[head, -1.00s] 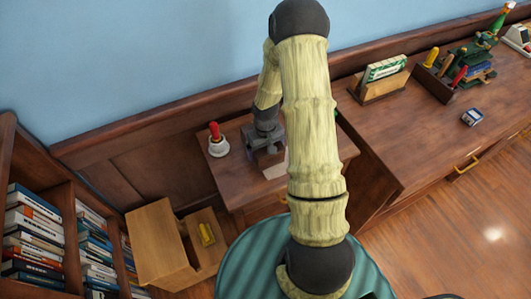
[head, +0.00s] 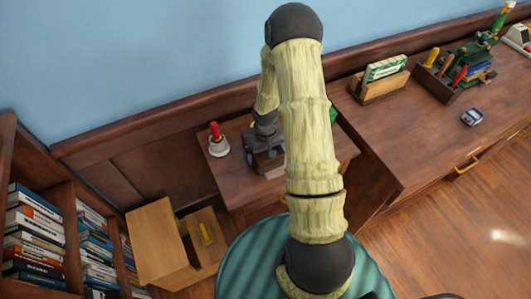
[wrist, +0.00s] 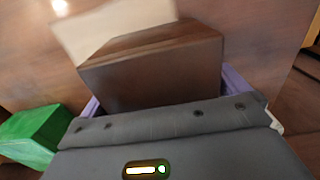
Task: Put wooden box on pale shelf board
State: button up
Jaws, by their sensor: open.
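A dark brown wooden box (wrist: 155,70) fills the middle of the wrist view. In the head view the box (head: 268,164) stands on the small dark wood cabinet top, partly hidden by my arm. My gripper (head: 262,148) is open over it; purple finger edges show on both sides of the box in the wrist view. I cannot tell whether they touch it. A pale flat piece (wrist: 105,28) lies just beyond the box in the wrist view. In the head view, pale wood boards (head: 156,243) stand at the lower left; I cannot tell which is the named shelf board.
A red-handled white bell (head: 217,140) stands left of my gripper. A green object (wrist: 38,135) is beside the box. A yellow item (head: 206,234) sits on the lower pale wood. A bookcase (head: 62,190) is at left; a desk (head: 410,130) with stationery is at right.

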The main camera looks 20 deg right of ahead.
notch_tip(320, 180, up, 12)
jog(key=shift+f+b, duration=0.1)
jog(key=shift+b, duration=0.25)
dwell(0.4)
jog(key=s+a+r+t, duration=0.2)
jog(key=s+a+r, duration=0.6)
jog(key=s+r, duration=0.3)
jog(key=shift+s+a+r+t, duration=0.25)
jog(key=shift+s+t, duration=0.05)
jog(key=shift+s, duration=0.55)
